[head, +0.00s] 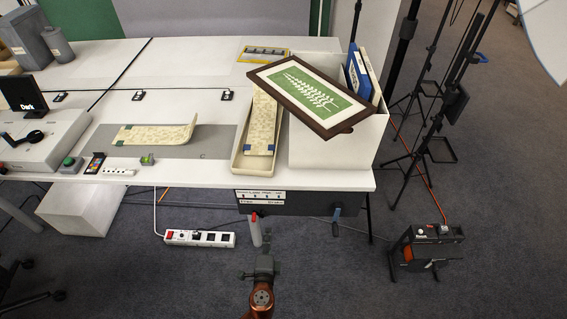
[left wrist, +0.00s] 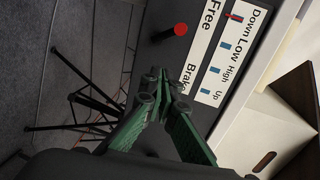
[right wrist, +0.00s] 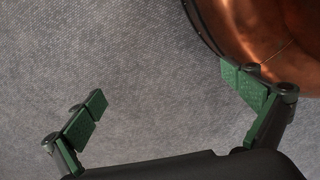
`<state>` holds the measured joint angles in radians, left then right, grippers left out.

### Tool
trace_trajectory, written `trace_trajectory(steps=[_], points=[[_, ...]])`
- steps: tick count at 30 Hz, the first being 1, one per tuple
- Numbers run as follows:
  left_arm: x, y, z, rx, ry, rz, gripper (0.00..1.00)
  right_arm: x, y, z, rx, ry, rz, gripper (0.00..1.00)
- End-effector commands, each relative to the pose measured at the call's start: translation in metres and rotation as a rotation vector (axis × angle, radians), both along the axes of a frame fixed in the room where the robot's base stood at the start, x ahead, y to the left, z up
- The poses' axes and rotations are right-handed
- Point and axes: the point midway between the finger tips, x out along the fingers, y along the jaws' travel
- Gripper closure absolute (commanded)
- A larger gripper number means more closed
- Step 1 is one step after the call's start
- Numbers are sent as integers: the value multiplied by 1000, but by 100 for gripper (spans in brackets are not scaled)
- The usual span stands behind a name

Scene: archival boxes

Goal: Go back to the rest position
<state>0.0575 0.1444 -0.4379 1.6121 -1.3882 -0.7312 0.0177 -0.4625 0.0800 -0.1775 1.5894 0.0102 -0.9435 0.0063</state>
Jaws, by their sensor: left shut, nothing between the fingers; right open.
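My left gripper (head: 266,240) is low in front of the table's front edge, below the control panel (head: 262,197). In the left wrist view its green-padded fingers (left wrist: 160,88) are together with nothing between them, and the panel with its printed labels (left wrist: 215,60) is beyond them. My right gripper (right wrist: 166,88) shows only in the right wrist view. Its fingers are wide apart and empty, above grey carpet.
A red-tipped lever (head: 255,230) hangs near my left gripper. Tripods stand right.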

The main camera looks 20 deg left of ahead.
Motion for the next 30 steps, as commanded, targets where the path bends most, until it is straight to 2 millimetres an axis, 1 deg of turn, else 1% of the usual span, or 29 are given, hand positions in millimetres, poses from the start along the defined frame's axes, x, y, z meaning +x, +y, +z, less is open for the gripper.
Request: trace_trajectory(steps=[5, 8, 11, 12, 14, 15, 17, 18, 20, 21, 23, 24, 25, 26, 27, 29, 30], points=[[0, 1, -1, -1, 4, 0, 100, 0, 0, 0, 0, 0, 0, 0], [-5, 6, -16, -22, 43, 5, 100, -2, 0, 0, 0, -3, 2, 0], [-19, 19, -52, -76, 137, 19, 100, -6, -1, 0, 0, -9, 6, 0], [-29, 26, -73, -109, 189, 30, 100, -8, -1, -1, -1, -13, 9, 0], [-49, 37, -107, -166, 273, 51, 100, -13, -1, -2, -2, -18, 13, 0], [-65, 45, -131, -210, 329, 69, 100, -17, -2, -3, -3, -21, 16, 0], [-92, 57, -164, -275, 409, 101, 100, -23, -2, -5, -3, -25, 20, 0], [-112, 63, -184, -319, 458, 123, 100, -27, -3, -6, -3, -27, 23, 0], [-145, 73, -214, -386, 529, 164, 100, -33, -4, -7, -4, -32, 28, 0], [-167, 79, -231, -431, 572, 194, 100, -38, -5, -7, -5, -33, 30, 0], [-204, 88, -255, -499, 634, 242, 100, -46, -6, -7, -5, -37, 35, 0], [-229, 93, -269, -544, 670, 277, 100, -51, -7, -7, -6, -38, 37, 0], [-249, 97, -279, -578, 696, 305, 100, -54, -7, -7, -6, -39, 40, 0], [-269, 100, -288, -611, 722, 334, 100, -58, -8, -6, -7, -41, 42, 0], [-296, 104, -299, -655, 752, 374, 100, -63, -9, -5, -8, -43, 45, 0], [-338, 110, -313, -721, 794, 440, 100, -72, -10, -4, -9, -43, 49, 0], [-366, 114, -320, -764, 817, 485, 100, -77, -12, -2, -10, -45, 52, 0]])
